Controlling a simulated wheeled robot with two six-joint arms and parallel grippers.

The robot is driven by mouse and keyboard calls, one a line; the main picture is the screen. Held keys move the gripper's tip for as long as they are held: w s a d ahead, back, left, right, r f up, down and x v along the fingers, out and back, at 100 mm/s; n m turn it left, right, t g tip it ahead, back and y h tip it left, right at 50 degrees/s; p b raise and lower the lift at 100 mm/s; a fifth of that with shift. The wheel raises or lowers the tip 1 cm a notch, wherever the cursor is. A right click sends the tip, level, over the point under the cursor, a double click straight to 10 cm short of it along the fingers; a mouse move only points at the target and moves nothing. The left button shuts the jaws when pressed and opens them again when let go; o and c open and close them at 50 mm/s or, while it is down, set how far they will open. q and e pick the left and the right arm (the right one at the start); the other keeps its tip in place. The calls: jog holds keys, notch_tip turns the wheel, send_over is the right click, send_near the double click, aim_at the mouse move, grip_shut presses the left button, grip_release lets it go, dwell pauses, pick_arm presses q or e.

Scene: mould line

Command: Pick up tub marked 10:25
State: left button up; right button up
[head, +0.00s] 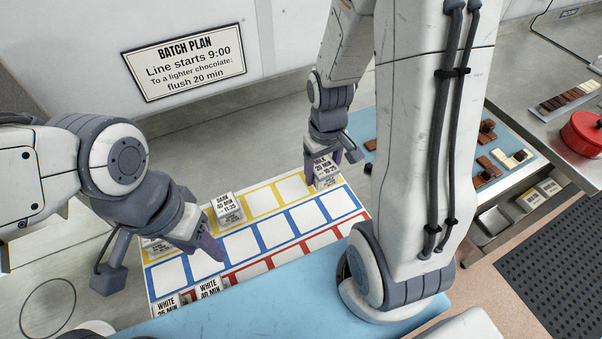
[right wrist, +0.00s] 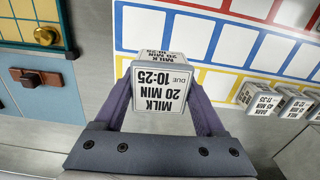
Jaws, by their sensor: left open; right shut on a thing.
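The tub marked MILK 20 MIN, due 10:25 (right wrist: 160,92) is between the fingers of my right gripper (right wrist: 163,100) in the right wrist view. In the head view this tub (head: 325,171) is at the far right end of the board's yellow row. My right gripper (head: 326,158) is shut on it from above. I cannot tell whether the tub touches the board or hangs just over it. My left gripper (head: 208,248) is open and empty over the left part of the board (head: 223,246).
A DARK tub (head: 228,208) stands in the yellow row, with another partly behind my left gripper. White tubs (head: 208,288) stand at the board's front edge. A blue mat (head: 400,130) with chocolate pieces and a red pot (head: 584,132) are at the right. A batch plan sign (head: 185,65) hangs behind.

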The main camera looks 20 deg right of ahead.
aim_at(338, 170)
jog(key=s+d+r, duration=0.2)
jog(key=r, duration=0.1)
jog(key=shift+s+d, duration=0.25)
jog(key=shift+s, duration=0.05)
notch_tip(338, 170, up, 6)
jog(key=p, duration=0.7)
jog(key=shift+r, duration=0.25)
jog(key=shift+f, duration=0.1)
